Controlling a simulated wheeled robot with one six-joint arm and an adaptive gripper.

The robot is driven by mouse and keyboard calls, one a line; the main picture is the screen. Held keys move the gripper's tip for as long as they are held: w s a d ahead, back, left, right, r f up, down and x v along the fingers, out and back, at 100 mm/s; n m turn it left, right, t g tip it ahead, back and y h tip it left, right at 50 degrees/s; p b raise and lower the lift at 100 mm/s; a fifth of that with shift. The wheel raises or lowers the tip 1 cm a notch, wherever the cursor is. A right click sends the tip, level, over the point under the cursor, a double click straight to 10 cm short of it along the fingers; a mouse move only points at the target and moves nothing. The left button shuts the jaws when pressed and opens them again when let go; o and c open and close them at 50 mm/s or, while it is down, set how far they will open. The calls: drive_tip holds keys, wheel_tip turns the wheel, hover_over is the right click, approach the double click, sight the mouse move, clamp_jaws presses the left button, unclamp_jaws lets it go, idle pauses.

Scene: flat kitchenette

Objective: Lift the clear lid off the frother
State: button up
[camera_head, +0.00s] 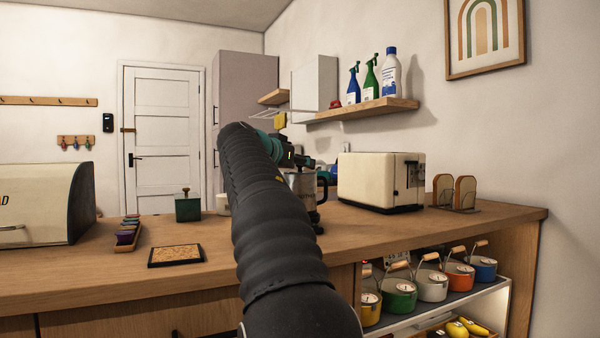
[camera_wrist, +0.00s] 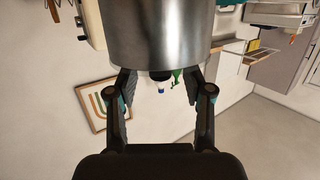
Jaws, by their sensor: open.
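The frother, a grey metal jug with a dark handle (camera_head: 302,185), stands on the counter behind my arm, which hides part of it. A large shiny metal cylinder, which looks like the frother's body, fills the top middle of the wrist view (camera_wrist: 162,35). I cannot make out the clear lid in either view. My gripper (camera_wrist: 163,76) is open, its two fingers spread apart at the cylinder's lower edge in the picture. I cannot tell whether they touch it. In the head view my arm largely covers the gripper.
A cream toaster (camera_head: 375,182) stands close right of the frother, with a toast rack (camera_head: 455,193) beyond. A green box (camera_head: 188,208), a framed cork mat (camera_head: 176,256) and a bread bin (camera_head: 40,205) are left. A wall shelf (camera_head: 365,109) holds bottles. Counter space in front is clear.

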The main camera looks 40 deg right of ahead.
drive_tip(key=shift+w+d+f, duration=0.1)
drive_tip(key=shift+w+d, duration=0.1)
drive_tip(key=shift+d, duration=0.25)
clamp_jaws()
